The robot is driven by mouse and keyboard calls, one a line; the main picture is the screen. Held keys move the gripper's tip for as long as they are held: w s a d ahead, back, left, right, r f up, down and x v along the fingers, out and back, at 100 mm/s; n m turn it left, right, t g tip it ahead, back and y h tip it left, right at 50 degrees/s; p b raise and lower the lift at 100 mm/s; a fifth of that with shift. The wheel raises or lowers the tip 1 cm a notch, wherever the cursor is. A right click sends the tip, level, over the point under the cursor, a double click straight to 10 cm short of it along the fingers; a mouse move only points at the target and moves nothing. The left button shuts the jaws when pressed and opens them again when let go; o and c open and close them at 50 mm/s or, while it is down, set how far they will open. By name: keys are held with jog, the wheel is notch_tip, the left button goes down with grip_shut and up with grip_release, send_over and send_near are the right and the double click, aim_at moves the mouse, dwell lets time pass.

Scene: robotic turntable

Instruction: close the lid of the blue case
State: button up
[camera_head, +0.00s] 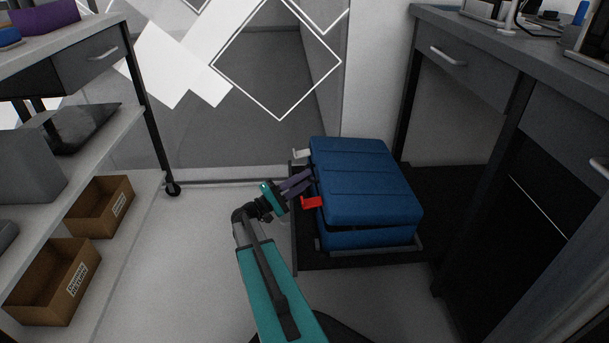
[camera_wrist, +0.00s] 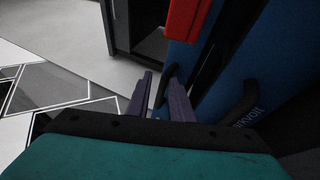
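The blue case (camera_head: 365,185) lies flat on a low dark platform. Its lid is down over the base, but a dark gap shows between lid and base along the near side. A red latch (camera_head: 312,203) and a pale latch (camera_head: 302,154) stick out from its left side. My gripper (camera_head: 311,178) is at that left side, between the two latches. In the wrist view, its purple fingers (camera_wrist: 160,82) are apart, close beside the case wall (camera_wrist: 235,85) and a dark handle. The red latch (camera_wrist: 187,18) shows above them. Whether the fingers touch the case is unclear.
A dark platform (camera_head: 350,258) carries the case. A grey workbench (camera_head: 510,60) stands close on the right. A shelf with cardboard bins (camera_head: 98,205) stands on the left. Floor (camera_head: 185,255) is clear between the shelf and my arm.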

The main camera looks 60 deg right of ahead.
jog(key=shift+w+a+r, duration=0.1)
jog(key=shift+w+r, duration=0.05)
jog(key=shift+r, duration=0.05)
dwell(0.5)
jog(key=shift+w+a, duration=0.1)
jog(key=p+v, duration=0.6)
jog(key=v, duration=0.7)
jog(key=shift+a+f, duration=0.2)
